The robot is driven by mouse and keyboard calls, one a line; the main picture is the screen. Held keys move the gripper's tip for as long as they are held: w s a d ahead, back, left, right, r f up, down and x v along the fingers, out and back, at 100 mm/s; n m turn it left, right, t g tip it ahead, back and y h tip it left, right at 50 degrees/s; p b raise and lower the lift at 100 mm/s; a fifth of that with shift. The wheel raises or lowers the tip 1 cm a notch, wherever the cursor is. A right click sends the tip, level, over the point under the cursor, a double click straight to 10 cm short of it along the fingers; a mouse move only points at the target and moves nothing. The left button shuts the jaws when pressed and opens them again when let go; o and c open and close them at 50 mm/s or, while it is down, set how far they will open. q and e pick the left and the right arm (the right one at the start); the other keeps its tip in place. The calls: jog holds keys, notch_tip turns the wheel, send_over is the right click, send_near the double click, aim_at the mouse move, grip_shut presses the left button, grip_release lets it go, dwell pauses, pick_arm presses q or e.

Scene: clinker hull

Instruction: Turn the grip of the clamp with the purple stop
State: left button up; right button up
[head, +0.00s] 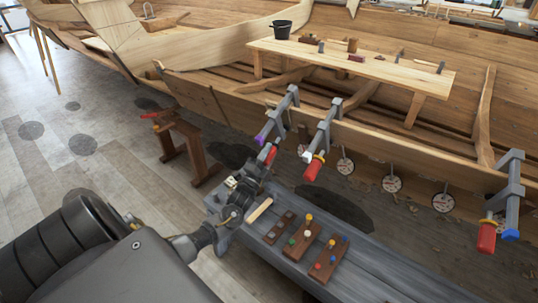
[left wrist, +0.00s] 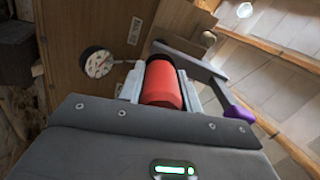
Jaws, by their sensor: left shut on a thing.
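The clamp with the purple stop (head: 261,139) hangs on the hull's upper edge, the leftmost of three clamps. Its red grip (head: 267,154) points down toward me. My left gripper (head: 260,167) is at this grip. In the left wrist view, the red grip (left wrist: 162,84) lies between the two fingers, and my left gripper (left wrist: 160,92) is shut on it. The purple stop (left wrist: 239,113) shows there to the right of the fingers, at the end of the grey clamp bar (left wrist: 205,68). My right gripper is not in view.
A clamp with a white stop (head: 307,156) is close on the right; one with a blue stop (head: 510,235) is far right. A grey bench (head: 375,272) with peg boards (head: 299,236) stands below. A wooden sawhorse (head: 190,145) is at left. The floor at left is mostly clear.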

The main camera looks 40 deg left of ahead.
pick_arm(q)
jog(key=shift+f+m, duration=0.2)
jog(key=shift+m, duration=0.4)
jog(key=o, duration=0.7)
jog(key=shift+s, duration=0.1)
jog(key=o, duration=0.3)
jog(key=shift+r, duration=0.1)
